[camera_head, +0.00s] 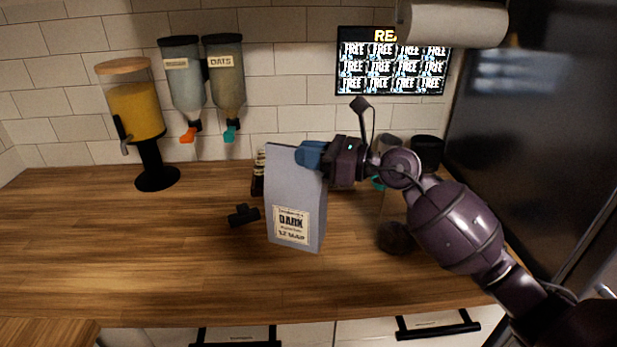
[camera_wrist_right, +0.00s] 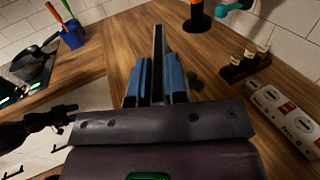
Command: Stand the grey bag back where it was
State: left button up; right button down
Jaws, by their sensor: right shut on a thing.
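The grey bag (camera_head: 297,185) with a pale "DARK" label is upright, leaning slightly, over the middle of the wooden counter. My right gripper (camera_head: 308,155) is shut on its top edge from the right. In the right wrist view the bag (camera_wrist_right: 158,45) shows as a thin strip between the blue fingertips (camera_wrist_right: 158,85). I cannot tell whether its bottom touches the wood. My left gripper is not in the head view; a dark shape at the left of the right wrist view may be part of that arm, its jaws unclear.
A black clip-like object (camera_head: 243,215) lies left of the bag. Small bottles (camera_head: 258,175) stand behind it, in a rack (camera_wrist_right: 240,65). A dark round object (camera_head: 396,238) and cups (camera_head: 427,150) are to the right. The counter (camera_head: 130,245) is clear at left and front.

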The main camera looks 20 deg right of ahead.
aim_at(309, 176)
notch_tip(309, 176, down, 5)
jog(key=shift+r+b, duration=0.15)
jog(key=shift+b, duration=0.25)
jog(key=shift+f, duration=0.2)
jog(key=c, duration=1.1)
grip_release()
jog(key=shift+c, duration=0.2)
